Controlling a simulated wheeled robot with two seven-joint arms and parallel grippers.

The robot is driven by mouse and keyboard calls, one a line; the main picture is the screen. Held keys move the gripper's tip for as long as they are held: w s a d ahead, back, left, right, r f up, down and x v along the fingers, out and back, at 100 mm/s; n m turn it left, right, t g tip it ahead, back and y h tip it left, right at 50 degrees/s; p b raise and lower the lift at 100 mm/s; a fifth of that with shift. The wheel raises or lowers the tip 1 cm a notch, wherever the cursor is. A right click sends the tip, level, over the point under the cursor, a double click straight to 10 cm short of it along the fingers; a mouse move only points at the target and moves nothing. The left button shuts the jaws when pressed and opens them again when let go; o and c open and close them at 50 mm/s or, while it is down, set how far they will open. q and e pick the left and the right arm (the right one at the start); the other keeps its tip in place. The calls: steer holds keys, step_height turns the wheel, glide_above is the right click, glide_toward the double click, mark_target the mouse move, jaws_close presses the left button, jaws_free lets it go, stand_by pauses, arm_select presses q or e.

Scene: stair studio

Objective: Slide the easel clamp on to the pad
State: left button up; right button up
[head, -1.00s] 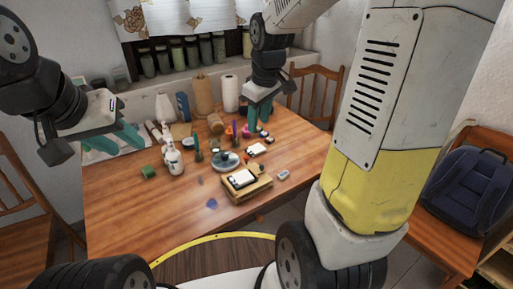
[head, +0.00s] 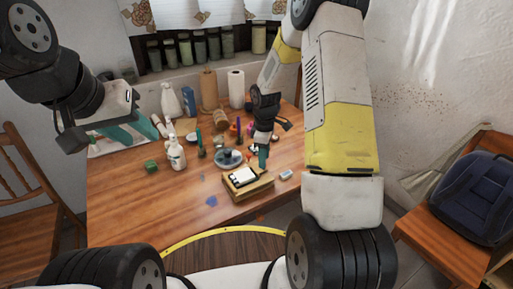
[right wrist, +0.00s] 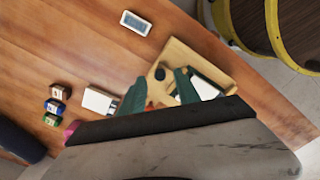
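A small wooden easel (head: 262,189) lies low near the table's front edge, with a white pad (head: 240,178) on it. In the right wrist view the easel (right wrist: 222,70) and the dark-edged white pad (right wrist: 205,88) are partly hidden by my gripper. A small dark round part (right wrist: 160,74) shows at the easel's edge; I cannot tell if it is the clamp. My right gripper (head: 262,158) points down just behind the easel; in the wrist view its teal fingers (right wrist: 161,82) are apart and hold nothing visible. My left gripper (head: 140,133) is open and empty above the table's left side.
A white-and-grey block (head: 286,174) lies right of the easel. A round dish (head: 229,157), a white bottle (head: 176,155) and a green block (head: 151,165) stand further left. Small paint jars (right wrist: 53,106) and jars along the windowsill also show.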

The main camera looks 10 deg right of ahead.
steer(key=shift+f, duration=1.05)
steer(key=shift+c, duration=0.5)
jaws_close()
steer(key=shift+a, duration=0.1)
